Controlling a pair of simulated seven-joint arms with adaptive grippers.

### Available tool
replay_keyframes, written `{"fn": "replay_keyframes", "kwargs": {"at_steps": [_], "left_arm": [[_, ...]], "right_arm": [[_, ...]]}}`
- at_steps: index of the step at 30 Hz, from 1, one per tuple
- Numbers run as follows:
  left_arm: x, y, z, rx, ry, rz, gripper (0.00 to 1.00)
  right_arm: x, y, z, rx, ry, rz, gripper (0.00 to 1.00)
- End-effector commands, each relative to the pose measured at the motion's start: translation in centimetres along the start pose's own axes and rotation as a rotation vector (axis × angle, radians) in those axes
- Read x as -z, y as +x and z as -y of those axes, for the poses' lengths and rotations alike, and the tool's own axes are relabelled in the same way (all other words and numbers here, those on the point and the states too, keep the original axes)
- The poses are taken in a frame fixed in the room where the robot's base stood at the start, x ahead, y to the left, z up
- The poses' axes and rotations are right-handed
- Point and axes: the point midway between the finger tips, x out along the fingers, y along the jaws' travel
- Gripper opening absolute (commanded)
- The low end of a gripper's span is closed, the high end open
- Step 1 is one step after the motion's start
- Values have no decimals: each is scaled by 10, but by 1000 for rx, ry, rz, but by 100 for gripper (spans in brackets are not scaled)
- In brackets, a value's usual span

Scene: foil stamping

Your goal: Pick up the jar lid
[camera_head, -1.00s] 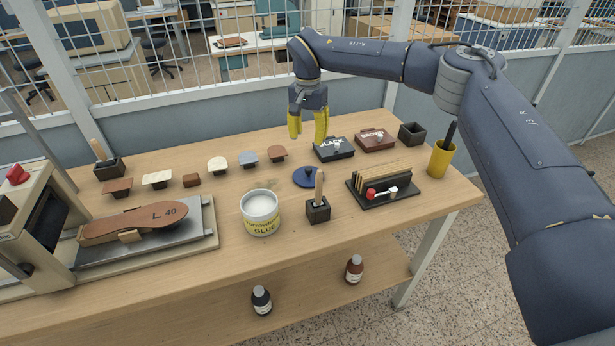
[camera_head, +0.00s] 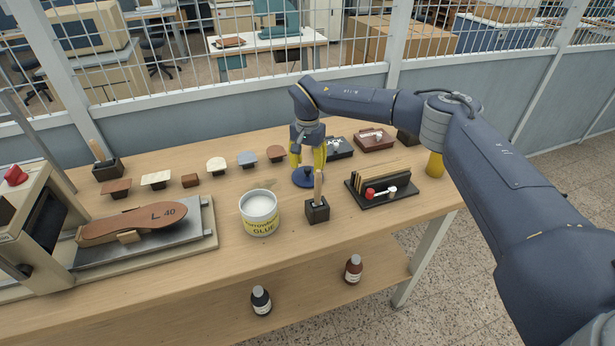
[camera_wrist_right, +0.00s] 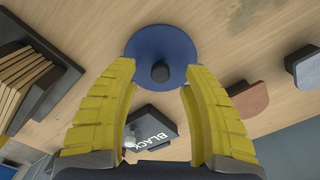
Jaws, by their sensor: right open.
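The jar lid (camera_head: 305,181) is a flat blue disc with a dark knob, lying on the wooden bench between the glue jar and the ink pads. It also shows in the right wrist view (camera_wrist_right: 150,48), with its knob between the fingertips. My right gripper (camera_head: 306,168) is open, yellow-fingered and pointing down over the lid; in the right wrist view its fingers (camera_wrist_right: 158,75) lie on either side of the knob. Whether they touch the lid I cannot tell. The open glue jar (camera_head: 260,214) stands to the left of the lid. My left gripper is out of view.
A brush holder (camera_head: 317,210) with an upright handle stands just in front of the lid. A dark rack (camera_head: 382,198) is to the right. A black pad box (camera_head: 340,148) and a brown one (camera_head: 374,138) lie behind. Several stamps line the left rear.

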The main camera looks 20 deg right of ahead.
Motion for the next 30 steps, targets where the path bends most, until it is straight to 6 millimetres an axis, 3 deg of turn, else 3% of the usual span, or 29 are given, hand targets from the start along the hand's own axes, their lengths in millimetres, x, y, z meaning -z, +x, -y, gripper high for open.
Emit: {"fn": "replay_keyframes", "kwargs": {"at_steps": [6,15,27,30], "left_arm": [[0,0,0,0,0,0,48],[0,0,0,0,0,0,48],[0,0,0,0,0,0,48],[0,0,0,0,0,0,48]], "right_arm": [[0,17,0,0,-1,0,47],[0,19,0,1,-1,0,49],[0,18,0,0,-1,0,3],[0,18,0,0,-1,0,0]]}}
